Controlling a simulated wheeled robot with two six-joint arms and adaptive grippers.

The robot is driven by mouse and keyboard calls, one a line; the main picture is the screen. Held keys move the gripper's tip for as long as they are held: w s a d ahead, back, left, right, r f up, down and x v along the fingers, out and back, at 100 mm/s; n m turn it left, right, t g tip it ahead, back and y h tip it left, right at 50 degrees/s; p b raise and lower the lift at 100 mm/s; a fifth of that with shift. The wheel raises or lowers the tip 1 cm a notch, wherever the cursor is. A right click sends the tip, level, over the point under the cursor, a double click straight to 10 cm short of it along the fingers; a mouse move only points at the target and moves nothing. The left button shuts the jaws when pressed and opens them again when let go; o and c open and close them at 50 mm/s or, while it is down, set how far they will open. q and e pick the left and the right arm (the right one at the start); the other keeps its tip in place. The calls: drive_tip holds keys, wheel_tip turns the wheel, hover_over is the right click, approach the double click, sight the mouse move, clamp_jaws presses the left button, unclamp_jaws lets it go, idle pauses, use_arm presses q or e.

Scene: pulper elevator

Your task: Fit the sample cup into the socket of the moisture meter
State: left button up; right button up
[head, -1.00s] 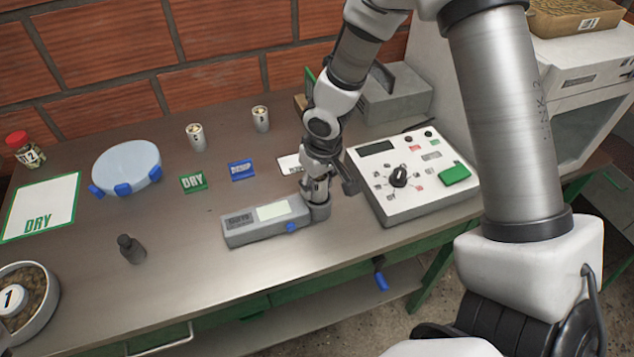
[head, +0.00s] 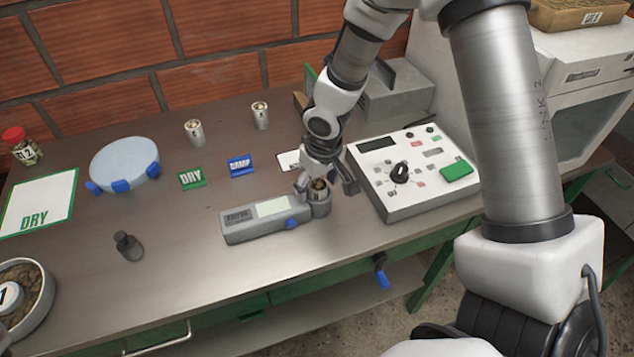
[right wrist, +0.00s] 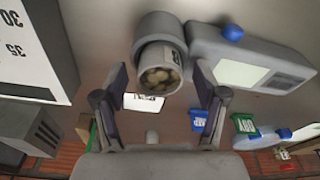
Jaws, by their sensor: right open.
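The grey moisture meter (head: 237,227) lies on the bench, with its round socket (head: 319,208) at its right end. The sample cup (head: 318,188) stands in the socket with its upper part showing above the rim. In the right wrist view the cup (right wrist: 158,72) is full of beans and sits inside the grey socket ring (right wrist: 157,24). How deep it sits is hidden. My right gripper (head: 328,180) is open, with one finger on each side of the cup and visible gaps in the wrist view. My left gripper is not in view.
A white control box (head: 405,205) stands close to the right of the socket. Two more cups (head: 194,132) stand at the back, behind the DRY sign (head: 192,178) and a blue sign (head: 240,166). A dark weight (head: 128,246) stands at the left front. The bench front is clear.

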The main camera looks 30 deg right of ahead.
sight(322, 189)
wheel_tip(322, 189, up, 12)
drive_tip(key=s, duration=0.1)
drive_tip(key=shift+s, duration=0.4)
drive_tip(key=shift+f, duration=0.15)
